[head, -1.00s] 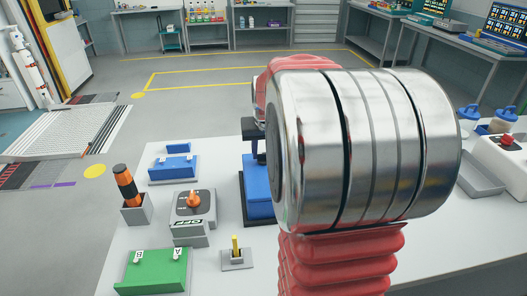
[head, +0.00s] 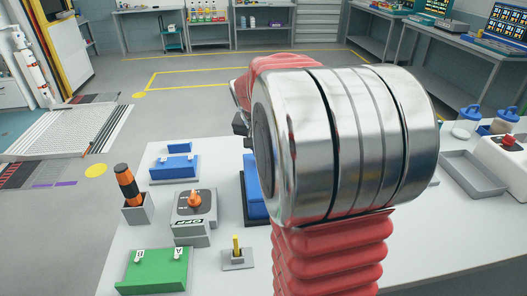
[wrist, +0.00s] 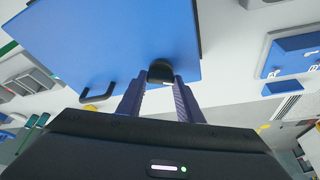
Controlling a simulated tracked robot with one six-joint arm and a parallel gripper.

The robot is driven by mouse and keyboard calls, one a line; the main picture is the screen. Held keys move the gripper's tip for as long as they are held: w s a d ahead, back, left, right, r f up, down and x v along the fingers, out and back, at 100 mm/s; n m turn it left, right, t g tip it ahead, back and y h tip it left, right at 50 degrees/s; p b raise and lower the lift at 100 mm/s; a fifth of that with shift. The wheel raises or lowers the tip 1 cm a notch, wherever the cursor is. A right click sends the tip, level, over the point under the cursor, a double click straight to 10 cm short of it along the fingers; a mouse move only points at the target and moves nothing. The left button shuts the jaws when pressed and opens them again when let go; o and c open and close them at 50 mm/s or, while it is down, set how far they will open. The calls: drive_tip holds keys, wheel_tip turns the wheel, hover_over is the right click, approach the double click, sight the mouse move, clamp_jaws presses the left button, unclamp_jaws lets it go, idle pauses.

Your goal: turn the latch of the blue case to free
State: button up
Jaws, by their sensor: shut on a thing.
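The blue case (wrist: 100,45) fills the upper left of the wrist view. In the head view only the left part of the blue case (head: 254,196) shows; my arm hides the rest. A small dark latch (wrist: 160,68) stands at the case's edge nearest my gripper. My gripper (wrist: 160,80) is shut on the latch, one finger on each side of it. How far the latch is turned I cannot tell. A dark handle (wrist: 97,94) sticks out from the same edge, left of the fingers and apart from them.
On the white table (head: 215,275) stand a blue box (head: 174,168), a grey switch unit (head: 194,208) with an orange knob, a green box (head: 152,270) and an orange-black cylinder (head: 127,186) in a holder. A grey tray (head: 473,174) is at the right.

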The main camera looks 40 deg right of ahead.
drive_tip(key=m+g, duration=0.1)
drive_tip(key=m, duration=0.1)
drive_tip(key=m+g, duration=0.1)
drive_tip(key=m, duration=0.3)
drive_tip(key=shift+w+m+g+h, duration=0.3)
drive_tip(key=shift+m+g, duration=0.1)
drive_tip(key=m+g, duration=0.1)
drive_tip(key=m, duration=0.2)
drive_tip(key=m+g+y, duration=0.1)
drive_tip(key=m, duration=0.2)
drive_tip(key=shift+w, duration=0.15)
drive_tip(key=o, duration=1.1)
drive_tip(key=shift+r, duration=0.1)
drive_tip(key=v, duration=1.3)
drive_tip(key=shift+w+a+r, duration=0.15)
drive_tip(key=shift+w+r, duration=0.05)
